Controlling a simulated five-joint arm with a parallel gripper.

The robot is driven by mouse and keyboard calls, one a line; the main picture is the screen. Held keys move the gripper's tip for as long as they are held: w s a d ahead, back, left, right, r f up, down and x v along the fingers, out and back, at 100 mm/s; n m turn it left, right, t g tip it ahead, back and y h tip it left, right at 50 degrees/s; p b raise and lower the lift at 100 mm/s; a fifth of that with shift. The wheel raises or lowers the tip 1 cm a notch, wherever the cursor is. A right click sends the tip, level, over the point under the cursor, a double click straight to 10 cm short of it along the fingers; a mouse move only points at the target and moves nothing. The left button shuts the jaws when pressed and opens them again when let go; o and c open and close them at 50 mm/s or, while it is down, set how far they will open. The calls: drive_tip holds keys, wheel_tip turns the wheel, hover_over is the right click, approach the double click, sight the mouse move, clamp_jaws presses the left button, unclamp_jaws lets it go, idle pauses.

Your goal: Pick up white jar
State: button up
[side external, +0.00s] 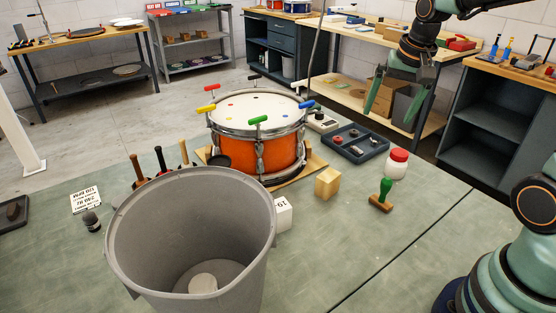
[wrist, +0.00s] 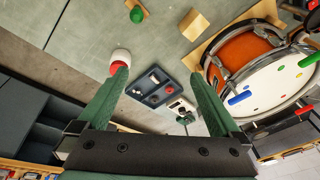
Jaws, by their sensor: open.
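The white jar (side external: 397,166) with a red lid stands upright on the green bench, right of the drum and behind a green-handled stamp (side external: 383,194). In the wrist view the jar (wrist: 121,55) shows just beyond the tip of my left-hand finger, which partly covers its red lid. My gripper (side external: 393,112) is open and empty, raised above and behind the jar in the side view, fingers pointing down. Its two green fingers (wrist: 157,75) are spread wide in the wrist view, with the tray seen between them.
A dark tray (side external: 374,156) of small parts lies behind the jar. A wooden block (side external: 328,183) and the orange drum (side external: 238,152) stand left. A large grey bin (side external: 128,222) holding a small white round object is in front. Bare bench lies right of the stamp.

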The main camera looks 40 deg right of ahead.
drive_tip(key=w+d+f+m+g, duration=0.2)
drive_tip(key=w+d+f+m, duration=0.1)
drive_tip(key=d+f+m, duration=0.4)
drive_tip(key=m, duration=0.3)
approach(397, 161)
drive_tip(key=shift+w+d+r+g+y, duration=0.15)
drive_tip(key=shift+w+d+r+y, duration=0.05)
drive_tip(key=shift+w+d, duration=0.25)
drive_tip(key=shift+w+d+r+g+y, duration=0.2)
drive_tip(key=shift+w+d, duration=0.1)
drive_tip(key=shift+d, duration=0.25)
drive_tip(key=shift+d+f, duration=0.15)
drive_tip(key=shift+f, duration=0.2)
wheel_tip(397, 161, down, 12)
drive_tip(key=shift+d+r, duration=0.1)
drive_tip(key=shift+d, duration=0.1)
drive_tip(key=c, duration=1.5)
